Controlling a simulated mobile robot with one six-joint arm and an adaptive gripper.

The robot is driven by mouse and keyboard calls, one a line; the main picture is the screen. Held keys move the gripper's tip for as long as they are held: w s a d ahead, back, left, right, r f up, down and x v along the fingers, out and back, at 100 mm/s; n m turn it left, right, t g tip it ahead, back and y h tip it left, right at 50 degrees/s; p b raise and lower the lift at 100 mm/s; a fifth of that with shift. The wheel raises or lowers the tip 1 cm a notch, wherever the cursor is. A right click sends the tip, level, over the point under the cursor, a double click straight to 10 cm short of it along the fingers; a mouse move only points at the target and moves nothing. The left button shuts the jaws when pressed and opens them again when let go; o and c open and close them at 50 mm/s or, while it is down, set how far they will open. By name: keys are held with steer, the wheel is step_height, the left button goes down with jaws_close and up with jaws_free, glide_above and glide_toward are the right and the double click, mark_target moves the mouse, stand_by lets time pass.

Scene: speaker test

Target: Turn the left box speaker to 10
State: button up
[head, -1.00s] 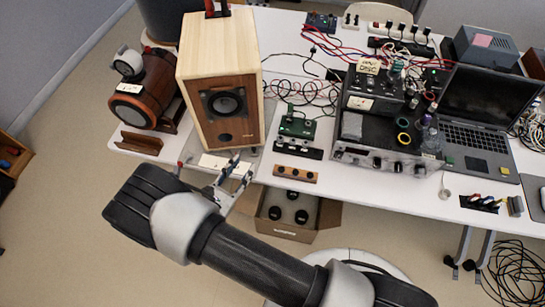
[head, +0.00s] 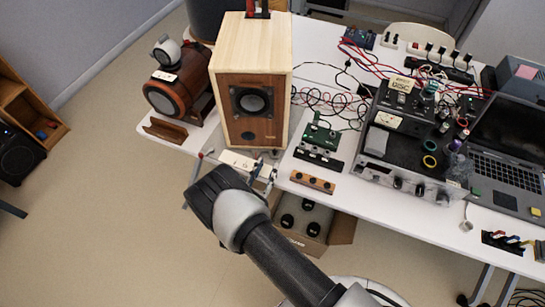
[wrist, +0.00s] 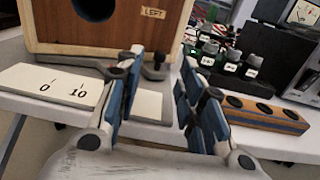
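The left box speaker (head: 250,108), a pale wooden cabinet with a brown front and black cone, stands upright at the table's left front. In the wrist view its lower front (wrist: 105,27) shows a LEFT label. A white scale card (wrist: 85,92) marked 0 and 10 lies below it; it also shows in the head view (head: 238,160). A dark grey bar (wrist: 72,62) runs under the speaker's front edge above the marks. My gripper (wrist: 160,62) is open just in front of the speaker, its left finger over the card's right part. A small dark peg (wrist: 155,66) shows between the fingers; contact is unclear.
A round brown speaker (head: 178,88) stands at the left. A green circuit board (head: 319,138) and a wooden block with dark holes (head: 312,182) lie to the right. A cardboard box (head: 340,230) is under the table.

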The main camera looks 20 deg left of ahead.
mark_target(274, 153)
steer(key=w+b, duration=0.1)
steer(key=w, duration=0.5)
steer(key=shift+w+d, duration=0.1)
steer(key=shift+d, duration=0.1)
jaws_close()
stand_by(0.6)
